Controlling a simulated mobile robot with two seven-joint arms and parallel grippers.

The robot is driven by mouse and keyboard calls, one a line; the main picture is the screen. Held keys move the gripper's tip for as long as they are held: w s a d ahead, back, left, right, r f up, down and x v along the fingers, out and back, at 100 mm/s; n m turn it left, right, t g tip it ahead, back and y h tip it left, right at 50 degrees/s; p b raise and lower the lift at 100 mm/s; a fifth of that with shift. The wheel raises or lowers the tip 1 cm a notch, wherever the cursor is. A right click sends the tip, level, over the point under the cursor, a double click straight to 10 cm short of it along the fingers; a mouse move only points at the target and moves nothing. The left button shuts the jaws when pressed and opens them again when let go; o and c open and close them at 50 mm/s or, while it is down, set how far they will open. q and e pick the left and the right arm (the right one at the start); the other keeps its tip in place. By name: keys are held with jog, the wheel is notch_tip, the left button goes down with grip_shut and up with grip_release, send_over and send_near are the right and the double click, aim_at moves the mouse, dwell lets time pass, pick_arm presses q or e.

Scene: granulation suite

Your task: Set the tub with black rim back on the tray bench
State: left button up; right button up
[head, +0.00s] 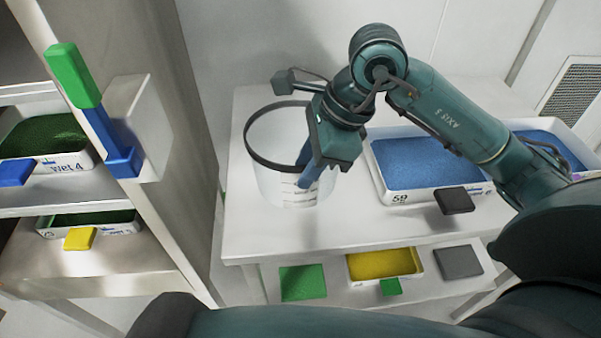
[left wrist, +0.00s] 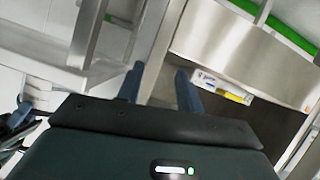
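The tub with black rim (head: 270,171) is a pale, translucent round tub with printed marks. It is upright over the left part of the white tray bench (head: 240,218) and appears to rest on it. My right gripper (head: 309,174) points down at the tub's right side. Its blue fingers are close together at the wall and rim, and it appears shut on them. The arm hides part of the rim. My left gripper (left wrist: 158,82) is in the left wrist view, its two blue fingers apart with nothing between them.
A tray of blue granules (head: 415,163) stands right of the tub, with another farther right. A dark block (head: 454,200) is at the front. The lower shelf holds a yellow-filled tray (head: 385,263). A steel rack (head: 160,215) with green-filled trays stands left.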

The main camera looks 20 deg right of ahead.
jog(key=v, duration=0.8)
jog(key=shift+d+r+p, duration=0.15)
jog(key=shift+r+p, duration=0.15)
jog(key=shift+r, duration=0.05)
